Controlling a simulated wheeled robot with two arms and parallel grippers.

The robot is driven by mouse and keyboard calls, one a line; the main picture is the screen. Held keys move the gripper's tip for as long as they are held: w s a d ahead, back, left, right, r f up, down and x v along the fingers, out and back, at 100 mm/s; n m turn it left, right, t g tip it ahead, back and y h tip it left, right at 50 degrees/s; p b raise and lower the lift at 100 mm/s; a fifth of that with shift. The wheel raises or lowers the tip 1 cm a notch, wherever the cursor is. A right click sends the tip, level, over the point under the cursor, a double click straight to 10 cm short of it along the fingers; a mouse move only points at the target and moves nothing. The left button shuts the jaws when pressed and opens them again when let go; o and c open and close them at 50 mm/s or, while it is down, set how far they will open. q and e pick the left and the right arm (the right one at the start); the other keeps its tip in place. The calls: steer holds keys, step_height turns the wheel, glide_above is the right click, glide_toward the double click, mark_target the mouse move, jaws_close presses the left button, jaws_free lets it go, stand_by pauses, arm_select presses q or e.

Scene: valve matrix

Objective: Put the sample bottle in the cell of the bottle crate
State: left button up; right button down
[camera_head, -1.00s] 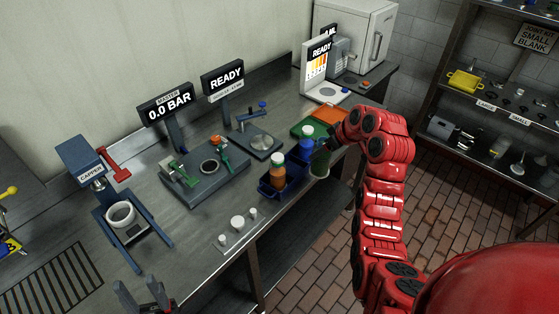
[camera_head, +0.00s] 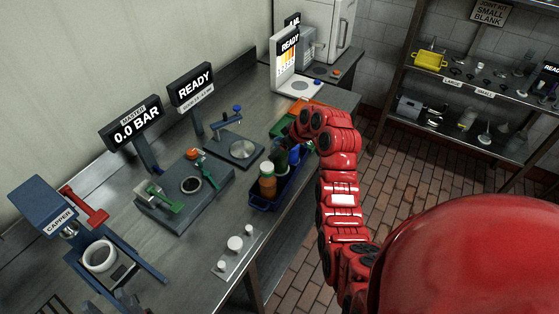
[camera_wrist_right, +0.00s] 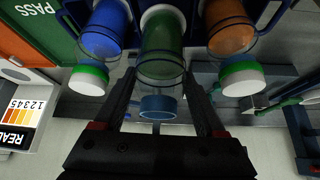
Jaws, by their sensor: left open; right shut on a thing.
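The navy bottle crate (camera_head: 262,204) stands near the front edge of the steel bench. An orange bottle (camera_head: 267,185) with a white and green cap stands in its near end. A blue bottle (camera_head: 280,157) is farther back, partly hidden by my right arm. My right gripper (camera_wrist_right: 162,95) is shut on a green bottle (camera_wrist_right: 163,40), which lies between the blue bottle (camera_wrist_right: 102,30) and the orange bottle (camera_wrist_right: 230,28) in the wrist view. I cannot tell whether the green bottle's base rests in the cell.
A capper (camera_head: 85,235), a fixture with a green clamp (camera_head: 185,190) and a plate with white knobs (camera_head: 235,245) stand on the bench left of the crate. Green and orange mats lie beyond the crate. A shelf rack (camera_head: 480,90) stands at right.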

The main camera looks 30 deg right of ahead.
mark_target(280, 158)
steer(key=shift+f, duration=2.1)
